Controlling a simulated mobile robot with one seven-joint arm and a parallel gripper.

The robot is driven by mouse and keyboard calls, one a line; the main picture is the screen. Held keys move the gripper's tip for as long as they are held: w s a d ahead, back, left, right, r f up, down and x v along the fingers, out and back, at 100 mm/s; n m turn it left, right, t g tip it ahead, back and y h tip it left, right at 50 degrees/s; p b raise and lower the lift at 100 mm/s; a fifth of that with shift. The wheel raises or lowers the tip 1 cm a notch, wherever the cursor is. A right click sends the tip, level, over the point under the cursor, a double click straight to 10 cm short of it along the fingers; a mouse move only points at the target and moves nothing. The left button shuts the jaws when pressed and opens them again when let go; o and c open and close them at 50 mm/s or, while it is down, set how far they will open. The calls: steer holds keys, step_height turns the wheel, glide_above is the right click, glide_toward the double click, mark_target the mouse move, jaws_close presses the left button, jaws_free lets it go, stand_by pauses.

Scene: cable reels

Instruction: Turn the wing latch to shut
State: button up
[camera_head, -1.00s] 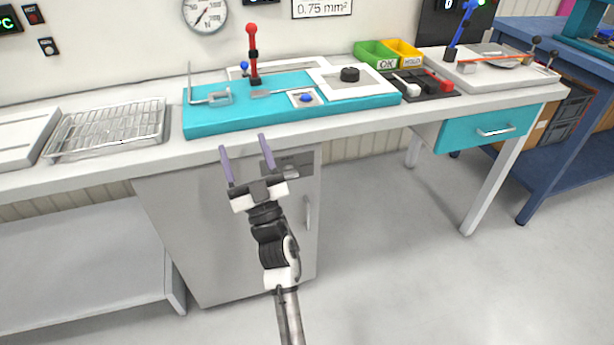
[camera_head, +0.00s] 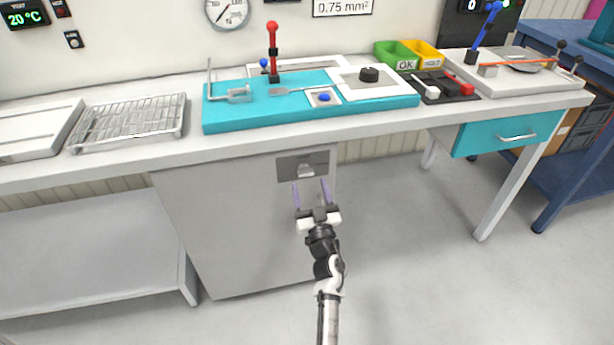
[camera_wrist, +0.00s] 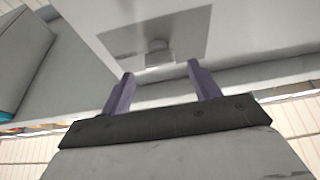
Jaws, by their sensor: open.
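The wing latch (camera_head: 306,170) is a small grey knob on a darker grey plate (camera_head: 288,168), high on the front of the grey cabinet (camera_head: 235,225) under the bench. My gripper (camera_head: 311,187) is open and empty just below and in front of the latch, its two purple fingers pointing at the cabinet. In the wrist view the latch (camera_wrist: 158,52) shows beyond and between the fingertips (camera_wrist: 160,72), apart from them. I cannot tell the latch's exact turn angle.
The white bench top (camera_head: 185,148) overhangs the cabinet just above the latch. A turquoise board (camera_head: 240,118) with levers and knobs sits on it. A wire rack (camera_head: 128,120) lies to the left. The floor (camera_head: 400,270) right of the cabinet is clear.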

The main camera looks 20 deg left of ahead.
mark_target(307, 176)
steer(key=shift+x, duration=2.1)
steer(key=shift+c, duration=0.2)
steer(key=c, duration=0.9)
